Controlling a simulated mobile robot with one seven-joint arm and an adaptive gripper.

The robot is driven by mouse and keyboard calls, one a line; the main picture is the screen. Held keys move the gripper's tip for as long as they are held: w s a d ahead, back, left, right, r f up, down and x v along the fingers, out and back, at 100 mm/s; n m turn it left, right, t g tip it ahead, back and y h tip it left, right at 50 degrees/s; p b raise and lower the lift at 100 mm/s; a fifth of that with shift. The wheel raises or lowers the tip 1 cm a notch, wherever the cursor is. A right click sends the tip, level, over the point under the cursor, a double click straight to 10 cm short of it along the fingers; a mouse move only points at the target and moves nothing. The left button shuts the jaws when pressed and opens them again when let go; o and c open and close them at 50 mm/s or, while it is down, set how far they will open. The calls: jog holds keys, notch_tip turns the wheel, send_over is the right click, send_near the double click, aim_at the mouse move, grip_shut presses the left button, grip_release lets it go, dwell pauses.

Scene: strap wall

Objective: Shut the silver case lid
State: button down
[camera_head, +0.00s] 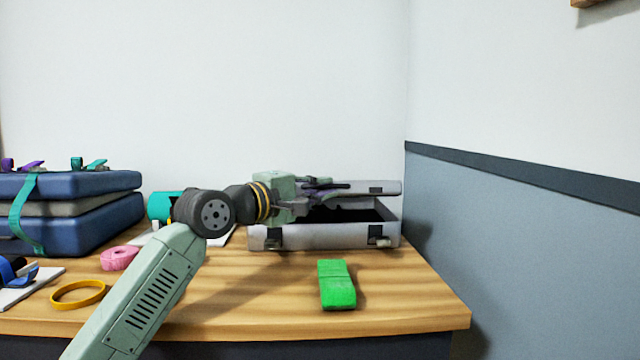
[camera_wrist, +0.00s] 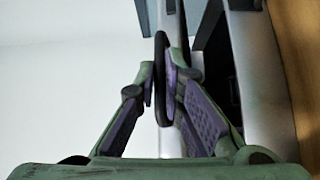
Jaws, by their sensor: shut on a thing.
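The silver case (camera_head: 330,236) stands on the wooden table at the back right, near the wall. Its lid (camera_head: 391,187) hangs partly lowered above the base, with a dark gap showing between them. My gripper (camera_head: 318,185) is at the left part of the lid's front edge and partly hides it. In the wrist view my gripper (camera_wrist: 164,75) has its purple-padded fingers shut on a thin black handle (camera_wrist: 160,50) at the lid's edge. The base's silver wall (camera_wrist: 258,75) shows to the right there. Two dark latches sit on the base's front.
A green folded strap (camera_head: 337,284) lies in front of the case. A pink roll (camera_head: 119,258), a yellow ring (camera_head: 78,294) and a teal roll (camera_head: 160,206) lie to the left. Stacked blue cases (camera_head: 108,184) stand at far left. The wall (camera_head: 520,220) is close on the right.

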jog(key=shift+w+a+f, duration=0.15)
jog(key=shift+w+f, duration=0.25)
jog(key=shift+f, duration=0.05)
jog(key=c, duration=2)
grip_release()
jog(key=shift+w, duration=0.1)
jog(key=v, duration=1.2)
jog(key=shift+d+r, duration=0.2)
